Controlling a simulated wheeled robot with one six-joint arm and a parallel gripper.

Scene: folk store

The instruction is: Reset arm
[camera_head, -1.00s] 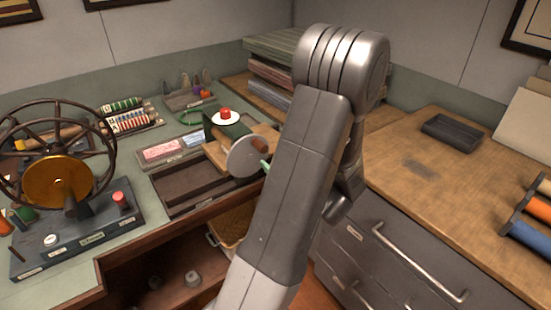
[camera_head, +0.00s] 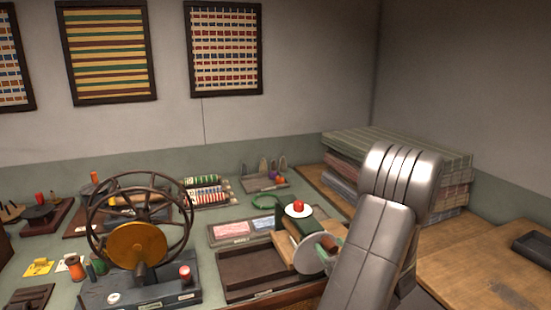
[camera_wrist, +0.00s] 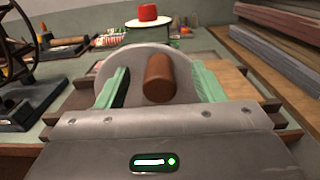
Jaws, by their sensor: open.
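My gripper (camera_wrist: 161,86) shows in the wrist view with two green fingers spread apart. It is open and holds nothing. A brown cylinder (camera_wrist: 159,78) appears between the fingers, in front of a pale grey disc (camera_wrist: 140,55); I cannot tell how near the fingers are to it. In the head view my grey arm (camera_head: 375,245) rises at the lower right and hides most of the gripper. The disc (camera_head: 314,254) shows just left of the arm, by a green block with a red knob (camera_head: 298,206).
A black spoked wheel with a brass hub (camera_head: 138,246) stands on the green bench at left. An open dark tray (camera_head: 255,272) lies beside the disc. A wooden counter (camera_head: 460,265) with a black tray (camera_head: 535,247) is at right.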

